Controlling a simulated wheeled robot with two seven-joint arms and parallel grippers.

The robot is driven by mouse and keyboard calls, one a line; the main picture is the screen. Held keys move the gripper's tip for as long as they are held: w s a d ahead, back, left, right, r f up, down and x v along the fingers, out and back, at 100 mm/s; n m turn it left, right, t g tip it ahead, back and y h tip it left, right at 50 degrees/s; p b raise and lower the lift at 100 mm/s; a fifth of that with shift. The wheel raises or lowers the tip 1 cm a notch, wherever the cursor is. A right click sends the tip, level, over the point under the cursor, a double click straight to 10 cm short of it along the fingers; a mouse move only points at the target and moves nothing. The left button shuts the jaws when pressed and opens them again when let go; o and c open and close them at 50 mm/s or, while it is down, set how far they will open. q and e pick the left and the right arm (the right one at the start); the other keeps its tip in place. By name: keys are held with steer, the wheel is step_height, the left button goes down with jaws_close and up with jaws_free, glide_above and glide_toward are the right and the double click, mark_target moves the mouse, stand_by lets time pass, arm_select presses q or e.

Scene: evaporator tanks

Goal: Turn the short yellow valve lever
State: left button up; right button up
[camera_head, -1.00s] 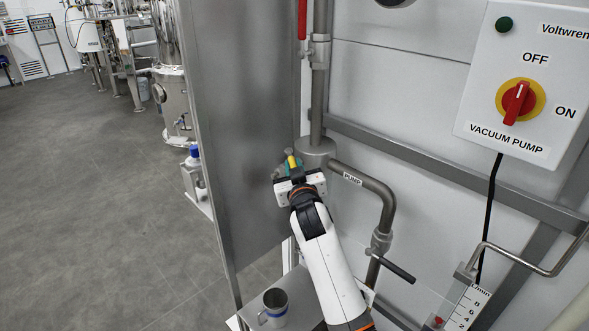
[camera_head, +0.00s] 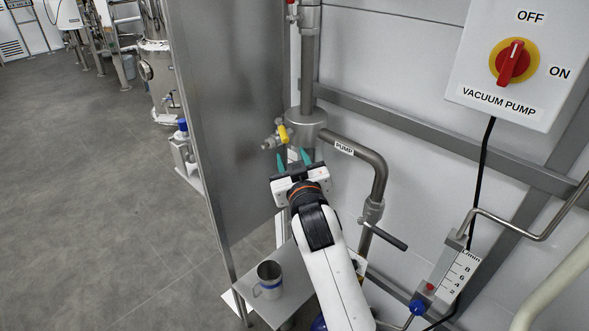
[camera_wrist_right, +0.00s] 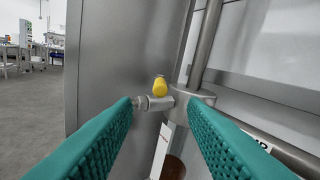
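The short yellow valve lever (camera_head: 284,134) sits on a small metal valve (camera_head: 270,142) at the side of the round pipe fitting (camera_head: 307,124). In the right wrist view the yellow lever (camera_wrist_right: 160,86) stands above the valve body (camera_wrist_right: 158,102), between and beyond the fingers. My right gripper (camera_head: 293,158) is just below and in front of the lever, with its teal fingers apart. It also shows in the right wrist view (camera_wrist_right: 160,115), open and with nothing between the fingertips. My left gripper is not in view.
A vertical metal panel (camera_head: 225,100) stands close on the left. The pipe marked PUMP (camera_head: 375,165) bends down on the right, with a black-handled lever (camera_head: 385,235). A metal mug (camera_head: 268,280) stands on a low shelf. The vacuum pump switch box (camera_head: 515,65) is at upper right.

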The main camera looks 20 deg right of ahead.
steer(key=shift+s+a, duration=0.15)
steer(key=shift+s, duration=1.1)
step_height(320, 180, down, 20)
steer(key=a+n+g+y, duration=0.2)
steer(key=a+g, duration=0.1)
steer(key=g, duration=0.1)
steer(key=s+f+g, duration=0.2)
steer(key=s+f, duration=0.3)
steer(key=f, duration=0.7)
steer(key=s+f+g, duration=0.2)
steer(key=s+f, duration=0.2)
steer(key=f, duration=0.8)
steer(key=s+d+f+g, duration=0.2)
steer(key=s+f+g, duration=0.1)
steer(key=s+f, duration=0.6)
steer(key=s+d+f+g, duration=0.2)
steer(key=s+f, duration=0.6)
steer(key=s, duration=0.3)
steer(key=s+d+f+g, duration=0.2)
steer(key=s+f, duration=0.1)
steer(key=s, duration=0.7)
steer(key=s+d+f+g, duration=0.1)
steer(key=s+d+f, duration=0.1)
steer(key=s, duration=0.8)
steer(key=shift+s+f+g, duration=0.35)
steer(key=shift+f+g, duration=0.05)
steer(key=shift+f, duration=0.3)
